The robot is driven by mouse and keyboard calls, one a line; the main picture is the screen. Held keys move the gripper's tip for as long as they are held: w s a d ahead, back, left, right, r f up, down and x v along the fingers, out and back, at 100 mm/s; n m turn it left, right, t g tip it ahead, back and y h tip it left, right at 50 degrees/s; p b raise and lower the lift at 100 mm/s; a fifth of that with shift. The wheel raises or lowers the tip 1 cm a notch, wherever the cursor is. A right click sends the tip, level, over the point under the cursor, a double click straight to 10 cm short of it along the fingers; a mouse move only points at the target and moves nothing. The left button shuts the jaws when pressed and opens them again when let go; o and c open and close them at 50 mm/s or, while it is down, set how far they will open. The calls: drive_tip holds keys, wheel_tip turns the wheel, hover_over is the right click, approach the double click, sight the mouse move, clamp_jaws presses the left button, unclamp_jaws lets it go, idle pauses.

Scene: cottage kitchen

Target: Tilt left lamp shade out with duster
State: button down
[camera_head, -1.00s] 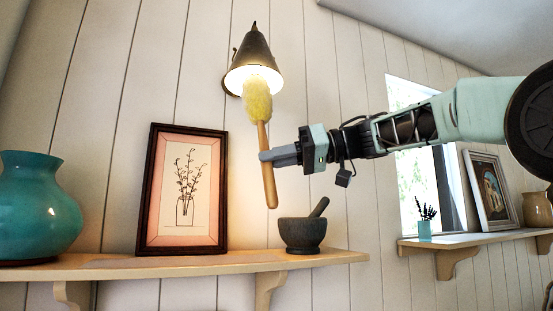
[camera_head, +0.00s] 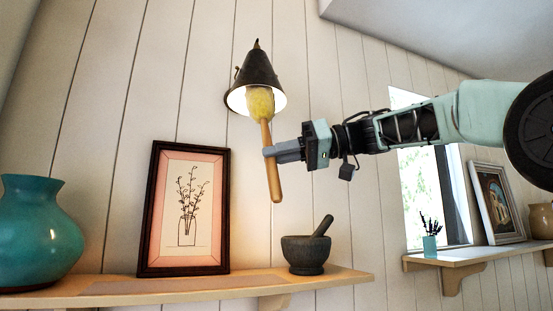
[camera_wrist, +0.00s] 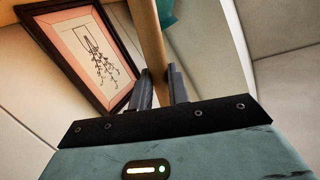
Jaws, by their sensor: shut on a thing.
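The lamp shade (camera_head: 256,80) is a dark cone on the plank wall, lit inside, with its opening facing down and toward me. The duster (camera_head: 271,160) has a wooden handle and a yellow fluffy head (camera_head: 260,101). The upper part of the head is inside the shade's opening; I cannot tell where it touches the shade. My gripper (camera_head: 270,151) is shut on the middle of the handle, below the shade, holding the duster nearly upright. In the wrist view the handle (camera_wrist: 150,45) passes between the two fingers; the shade is not in that view.
A shelf (camera_head: 200,288) below holds a teal vase (camera_head: 40,235), a framed plant picture (camera_head: 186,210) and a dark mortar with pestle (camera_head: 306,254). Another shelf (camera_head: 470,257) at right holds a small teal pot, a framed picture and a jug, near a window.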

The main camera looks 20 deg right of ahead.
drive_tip(key=shift+s+r, duration=2.9)
drive_tip(key=shift+r, duration=0.95)
drive_tip(key=s+f+b, duration=0.5)
drive_tip(key=f+b, duration=0.1)
drive_tip(key=f, duration=0.2)
drive_tip(key=s+f+b, duration=0.4)
drive_tip(key=f+b, duration=0.2)
drive_tip(key=f, duration=0.2)
drive_tip(key=shift+s, duration=0.4)
drive_tip(key=shift+f, duration=0.1)
drive_tip(key=shift+s, duration=0.15)
